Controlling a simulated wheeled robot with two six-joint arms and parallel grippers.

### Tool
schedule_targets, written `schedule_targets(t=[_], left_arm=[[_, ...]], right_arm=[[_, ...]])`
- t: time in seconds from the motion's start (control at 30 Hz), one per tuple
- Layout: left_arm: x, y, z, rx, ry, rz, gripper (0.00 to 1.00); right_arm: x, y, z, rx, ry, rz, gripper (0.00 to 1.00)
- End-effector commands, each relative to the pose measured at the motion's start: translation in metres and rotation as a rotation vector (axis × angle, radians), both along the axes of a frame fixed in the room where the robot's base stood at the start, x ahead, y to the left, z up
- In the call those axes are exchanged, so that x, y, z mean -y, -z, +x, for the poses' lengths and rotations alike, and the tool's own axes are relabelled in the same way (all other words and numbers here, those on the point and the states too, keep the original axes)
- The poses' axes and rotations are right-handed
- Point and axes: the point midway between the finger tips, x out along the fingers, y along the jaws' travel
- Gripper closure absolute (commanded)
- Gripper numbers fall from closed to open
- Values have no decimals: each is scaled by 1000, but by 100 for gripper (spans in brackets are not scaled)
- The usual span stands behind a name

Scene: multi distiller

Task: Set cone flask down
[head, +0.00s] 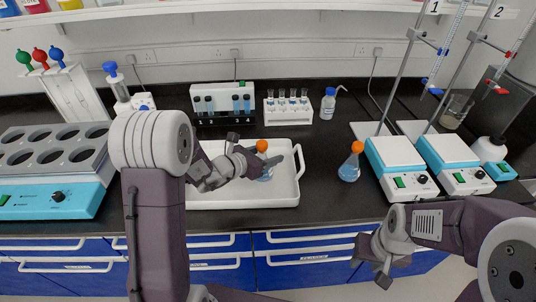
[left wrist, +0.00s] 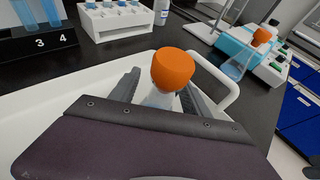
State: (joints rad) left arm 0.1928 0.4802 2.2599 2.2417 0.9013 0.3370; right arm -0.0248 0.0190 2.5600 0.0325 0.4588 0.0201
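A cone flask with an orange cap (head: 262,146) and a bluish body is at the right part of the white tray. It also shows in the left wrist view, where the orange cap (left wrist: 172,69) hides much of the neck. My left gripper (head: 268,161) reaches in from the left with one finger on each side of the flask and looks shut on it. The flask's base is partly hidden, so I cannot tell if it touches the tray (head: 292,186). My right gripper (head: 371,263) is empty and open, low in front of the bench edge.
A second orange-capped flask (head: 350,163) stands right of the tray, beside two hotplate stirrers (head: 396,160) (head: 452,158). Tube racks (head: 222,103) (head: 288,106) and a wash bottle (head: 328,105) stand behind. A heating block (head: 55,188) is at left. Bare bench lies between tray and second flask.

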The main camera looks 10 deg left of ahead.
Motion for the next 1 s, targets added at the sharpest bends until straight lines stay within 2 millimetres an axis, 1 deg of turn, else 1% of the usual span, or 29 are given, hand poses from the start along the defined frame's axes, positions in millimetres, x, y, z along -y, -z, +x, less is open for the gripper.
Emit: schedule_targets(t=[0.07, 0.17, 0.23, 0.6, 0.7, 0.83, 1.0], left_arm=[[0, -1, 0, 0, 0, 0, 45], [0, -7, 0, 0, -1, 0, 45], [-6, -8, -8, 1, -3, 0, 45], [-45, -41, -74, 2, -6, -1, 45], [-53, -46, -86, 1, -5, 0, 45], [-56, -49, -95, 1, -1, 0, 45], [-56, -49, -96, 0, 0, 0, 45]], right_arm=[[0, -1, 0, 0, 0, 0, 60], [0, -8, 0, 0, 0, 0, 60], [0, -5, 0, 0, 0, 0, 60], [0, -12, 0, 0, 0, 0, 60], [0, -14, 0, 0, 0, 0, 60], [0, -15, 0, 0, 0, 0, 60], [0, -15, 0, 0, 0, 0, 60]])
